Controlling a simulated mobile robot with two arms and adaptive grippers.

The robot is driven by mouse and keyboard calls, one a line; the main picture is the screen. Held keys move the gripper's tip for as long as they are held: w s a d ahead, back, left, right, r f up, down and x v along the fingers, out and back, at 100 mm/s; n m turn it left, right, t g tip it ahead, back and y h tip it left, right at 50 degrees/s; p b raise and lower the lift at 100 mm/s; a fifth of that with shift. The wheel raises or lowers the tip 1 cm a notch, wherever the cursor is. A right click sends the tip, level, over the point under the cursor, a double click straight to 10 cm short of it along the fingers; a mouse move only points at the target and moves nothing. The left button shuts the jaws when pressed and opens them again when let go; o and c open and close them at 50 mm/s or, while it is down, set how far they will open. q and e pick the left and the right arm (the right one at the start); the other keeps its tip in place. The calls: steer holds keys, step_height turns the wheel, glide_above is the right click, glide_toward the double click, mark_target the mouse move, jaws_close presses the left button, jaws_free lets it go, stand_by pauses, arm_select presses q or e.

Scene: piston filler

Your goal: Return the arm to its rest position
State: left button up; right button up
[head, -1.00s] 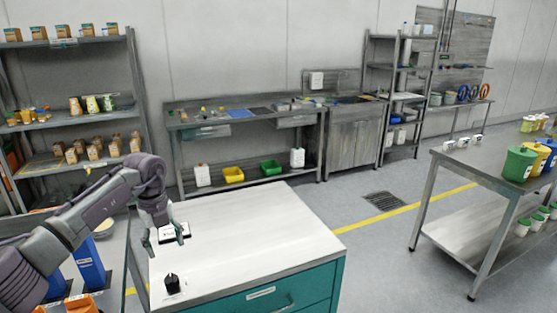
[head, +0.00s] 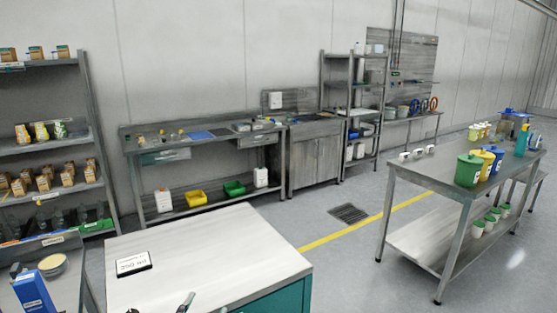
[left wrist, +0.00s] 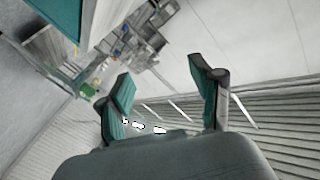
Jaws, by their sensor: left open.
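My left gripper (head: 203,305) shows only by its fingertips at the bottom edge of the head view, in front of the pale cabinet top. In the left wrist view its two teal-padded fingers (left wrist: 160,70) stand wide apart with nothing between them. The rest of my left arm is out of the head view. My right gripper is in neither view.
A white, dark-edged plate with print (head: 133,263) lies on the cabinet top (head: 215,250). A dark object (head: 132,310) is cut off at the bottom edge. A shelf rack (head: 88,130) stands left, a steel table (head: 425,180) right. Grey floor lies between.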

arm_select(q)
steer(key=s+a+f+n+g+y, duration=0.4)
steer(key=s+f+g, duration=0.3)
steer(key=s+f, duration=0.5)
steer(key=s+a+f+g+h, duration=0.1)
steer(key=s+f+g, duration=0.15)
steer(key=s, duration=0.55)
steer(key=s+f+g+h, duration=0.2)
steer(key=s+g, duration=0.2)
steer(key=s, duration=0.4)
step_height(320, 180, down, 26)
steer(key=s+g, duration=0.2)
steer(key=s+a+f, duration=0.3)
steer(key=s+f, duration=1.3)
steer(key=shift+s+f+g+y, duration=0.15)
steer(key=shift+g+y, duration=0.15)
steer(key=shift+g, duration=0.15)
